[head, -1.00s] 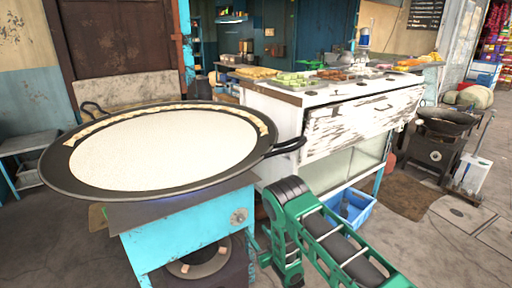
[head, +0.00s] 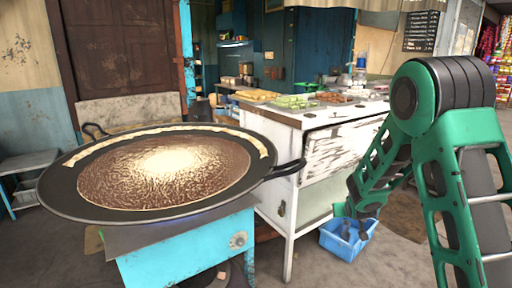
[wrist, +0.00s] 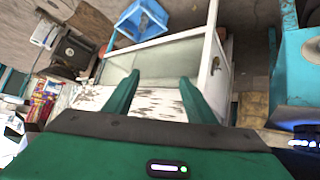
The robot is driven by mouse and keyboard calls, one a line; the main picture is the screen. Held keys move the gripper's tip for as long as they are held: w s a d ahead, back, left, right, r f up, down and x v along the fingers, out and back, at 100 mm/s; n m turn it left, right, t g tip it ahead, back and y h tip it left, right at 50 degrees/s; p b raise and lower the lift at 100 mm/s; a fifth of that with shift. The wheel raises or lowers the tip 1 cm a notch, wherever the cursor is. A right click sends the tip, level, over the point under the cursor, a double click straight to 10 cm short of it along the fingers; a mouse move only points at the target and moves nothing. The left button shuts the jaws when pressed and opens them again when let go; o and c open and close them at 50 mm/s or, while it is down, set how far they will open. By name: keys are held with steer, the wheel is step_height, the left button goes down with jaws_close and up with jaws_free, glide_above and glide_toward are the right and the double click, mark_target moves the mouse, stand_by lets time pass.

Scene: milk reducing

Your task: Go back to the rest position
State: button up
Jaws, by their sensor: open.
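My gripper (head: 354,228) hangs low in front of the white counter in the head view, before the blue crate. It is partly dark against the background, and my green arm rises above it at the right. In the wrist view my gripper (wrist: 160,88) shows two green fingers spread apart with nothing between them. The large black pan (head: 55,197) sits on the blue stove (head: 185,255) at the left, apart from my gripper. The milk (head: 165,165) in it is brown around a pale middle, with a cream strip along the back edge.
The white counter (head: 345,150) with food trays stands right of the pan. A blue crate (head: 335,240) lies on the floor beside it, and it also shows in the wrist view (wrist: 143,20). The pan's right handle (head: 285,170) sticks out toward the counter.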

steer(key=s+d+r+m+g, duration=0.1)
steer(key=s+d+r+g, duration=0.2)
steer(key=s, duration=0.5)
steer(key=s+d+r+m+g, duration=0.1)
steer(key=s+d+r, duration=0.25)
steer(key=s, duration=0.55)
steer(key=s+d+r+m+g, duration=0.1)
steer(key=s+d+r+g, duration=0.2)
steer(key=s, duration=0.5)
steer(key=s+a+r+m+g+y, duration=0.1)
steer(key=s+r, duration=0.1)
steer(key=s, duration=1)
steer(key=s+a+r+m+g+y, duration=0.1)
steer(key=s+a, duration=0.1)
steer(key=s, duration=1.1)
steer(key=shift+s+r+g+y, duration=0.15)
steer(key=shift+r+g+y, duration=0.15)
steer(key=shift+r+g, duration=0.1)
steer(key=c, duration=0.5)
steer(key=shift+a, duration=0.1)
